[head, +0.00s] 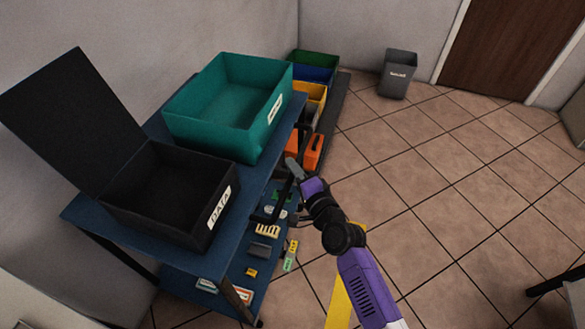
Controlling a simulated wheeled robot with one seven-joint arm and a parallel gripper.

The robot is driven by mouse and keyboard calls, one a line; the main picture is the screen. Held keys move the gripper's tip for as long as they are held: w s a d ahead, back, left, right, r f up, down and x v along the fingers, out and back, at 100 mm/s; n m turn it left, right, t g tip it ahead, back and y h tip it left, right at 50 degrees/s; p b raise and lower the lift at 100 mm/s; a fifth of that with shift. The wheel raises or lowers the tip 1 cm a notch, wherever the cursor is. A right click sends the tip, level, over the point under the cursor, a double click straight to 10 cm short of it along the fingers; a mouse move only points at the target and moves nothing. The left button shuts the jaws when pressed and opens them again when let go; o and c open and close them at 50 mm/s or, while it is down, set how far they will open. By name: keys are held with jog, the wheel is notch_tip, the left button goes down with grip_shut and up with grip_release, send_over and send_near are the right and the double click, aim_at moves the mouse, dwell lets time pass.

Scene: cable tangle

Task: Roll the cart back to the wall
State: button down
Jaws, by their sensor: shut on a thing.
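The cart (72,213) has a blue top, dark legs and a lower blue shelf (273,262). It stands at the left, close to the grey wall. On its top are an open teal bin (217,137) and an open black box (160,214) labelled DATA with its lid raised. Small parts and connectors lie on the lower shelf. My gripper (292,168) is at the cart's right side, shut on the dark handle (304,131). The arm partly hides the grip and the shelf edge.
Green, blue, yellow and orange bins (314,60) stand beyond the cart along the wall. A grey waste bin (397,74) stands near the brown door (500,45). The tiled floor (450,190) to the right is mostly clear. A yellow strip (340,302) shows beside my arm.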

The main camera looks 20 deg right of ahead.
jog(key=shift+a, duration=0.35)
jog(key=c, duration=1.4)
grip_release()
jog(key=shift+w, duration=0.1)
jog(key=shift+o, duration=0.2)
jog(key=shift+d, duration=0.1)
jog(key=shift+s+d, duration=0.1)
jog(key=shift+s, duration=0.15)
jog(key=s+d+r, duration=0.1)
jog(key=s, duration=0.6)
